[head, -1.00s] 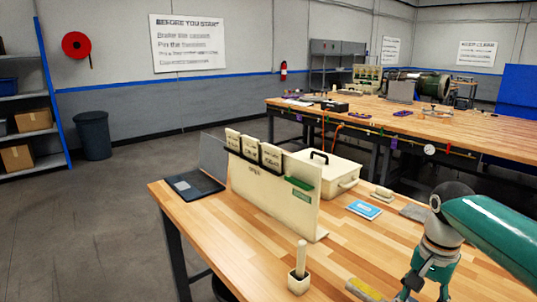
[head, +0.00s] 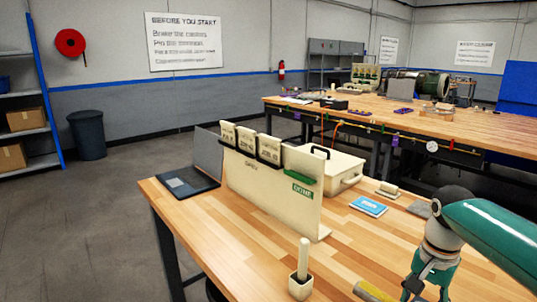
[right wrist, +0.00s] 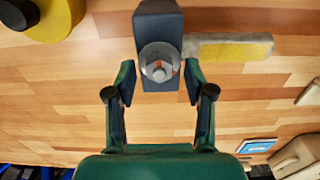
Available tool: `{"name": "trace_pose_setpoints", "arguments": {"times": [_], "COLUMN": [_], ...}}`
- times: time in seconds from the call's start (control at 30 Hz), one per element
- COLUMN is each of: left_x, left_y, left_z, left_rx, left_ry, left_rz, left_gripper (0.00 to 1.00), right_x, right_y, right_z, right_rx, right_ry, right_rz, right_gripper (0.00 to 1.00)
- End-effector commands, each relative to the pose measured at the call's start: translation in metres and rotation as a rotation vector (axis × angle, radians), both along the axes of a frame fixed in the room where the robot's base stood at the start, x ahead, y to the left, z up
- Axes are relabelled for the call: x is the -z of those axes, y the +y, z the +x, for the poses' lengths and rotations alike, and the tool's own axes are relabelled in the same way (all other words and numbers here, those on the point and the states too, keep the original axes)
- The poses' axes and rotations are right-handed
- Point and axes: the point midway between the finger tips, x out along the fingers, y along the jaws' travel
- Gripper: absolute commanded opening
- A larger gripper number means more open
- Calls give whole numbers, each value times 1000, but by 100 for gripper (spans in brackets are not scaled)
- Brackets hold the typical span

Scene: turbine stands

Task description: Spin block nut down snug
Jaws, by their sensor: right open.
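In the right wrist view a dark grey block (right wrist: 158,20) lies on the wooden bench, with a round metal nut (right wrist: 159,62) on a threaded stud facing the camera. My right gripper (right wrist: 158,82) is open, with one finger on each side of the block's near end. The nut sits between the fingertips, and gaps show on both sides. Nothing is held. In the head view my right arm comes in from the right, and its gripper (head: 416,288) is cut off at the bottom edge. The block and nut do not show there. My left gripper is in neither current view.
A yellow and grey pad (right wrist: 228,47) lies right of the block. A yellow and black object (right wrist: 50,18) is at upper left. The bench holds an upright cream board (head: 270,195), a laptop (head: 190,182), a case (head: 330,170) and a holder with a white rod (head: 301,285).

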Motion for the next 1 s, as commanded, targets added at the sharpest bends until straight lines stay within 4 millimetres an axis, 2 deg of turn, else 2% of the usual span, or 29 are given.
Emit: {"name": "trace_pose_setpoints", "arguments": {"times": [0.03,0.2,0.9,1.0], "left_x": [5,9,5,5], "left_y": [0,0,0,0], "left_z": [0,0,0,0], "left_rx": [0,0,0,0], "left_ry": [0,-1,-1,0], "left_rz": [0,0,0,0], "left_gripper": [53,53,53,53], "right_x": [8,14,14,14], "right_y": [0,0,0,0], "right_z": [0,0,0,0], "right_rx": [0,0,-1,0], "right_ry": [2,1,1,0], "right_rz": [-1,0,-1,0], "right_gripper": [53,53,53,38]}}
